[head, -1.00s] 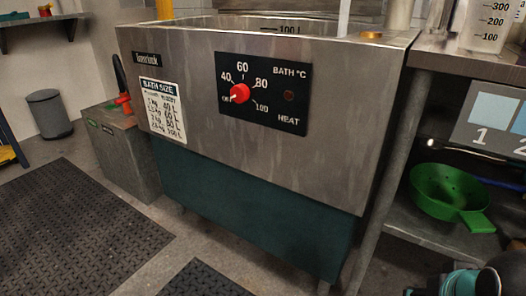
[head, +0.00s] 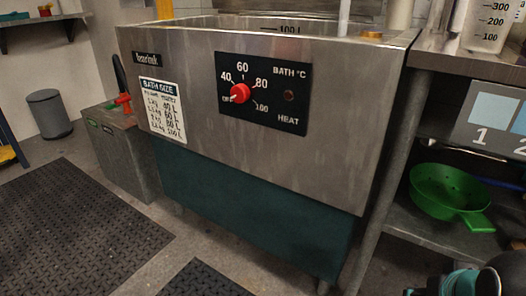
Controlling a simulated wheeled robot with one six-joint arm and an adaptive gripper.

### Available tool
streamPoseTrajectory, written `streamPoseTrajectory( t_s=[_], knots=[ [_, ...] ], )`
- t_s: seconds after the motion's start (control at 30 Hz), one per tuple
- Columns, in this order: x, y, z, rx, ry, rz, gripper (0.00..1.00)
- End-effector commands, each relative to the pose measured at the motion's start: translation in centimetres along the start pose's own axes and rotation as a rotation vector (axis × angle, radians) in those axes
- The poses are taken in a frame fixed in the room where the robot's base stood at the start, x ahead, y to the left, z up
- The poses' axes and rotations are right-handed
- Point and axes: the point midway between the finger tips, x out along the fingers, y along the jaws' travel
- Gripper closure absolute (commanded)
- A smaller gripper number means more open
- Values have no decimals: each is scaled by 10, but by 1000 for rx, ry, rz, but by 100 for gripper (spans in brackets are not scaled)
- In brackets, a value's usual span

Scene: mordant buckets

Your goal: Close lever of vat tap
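The steel vat (head: 330,160) fills the middle of the head view, with a teal lower panel. Its front has a black panel (head: 290,72) with a red dial (head: 240,93) pointing toward the low end of the scale. A pale vertical streak (head: 345,12) drops into the vat at the top edge; it may be running water. The tap and its lever cannot be made out; the area above the vat is cut off by the frame. My gripper's fingers are not in view; only teal and black parts, probably of my arm, show at the bottom right.
A steel bench (head: 470,55) stands right of the vat, with a measuring jug (head: 490,24) on top and a green colander (head: 450,192) on its lower shelf. Dark mats (head: 75,225) cover the floor in front.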

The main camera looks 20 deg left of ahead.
Motion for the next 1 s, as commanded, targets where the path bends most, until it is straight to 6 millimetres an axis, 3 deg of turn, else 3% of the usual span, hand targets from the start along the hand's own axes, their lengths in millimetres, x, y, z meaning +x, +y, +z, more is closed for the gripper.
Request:
streamPoseTrajectory(
  t_s=[0.47, 0.5, 0.7, 1.0],
  knots=[
    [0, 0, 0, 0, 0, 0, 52],
    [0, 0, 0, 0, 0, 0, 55],
    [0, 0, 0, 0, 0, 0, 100],
    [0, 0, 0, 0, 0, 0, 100]
  ],
)
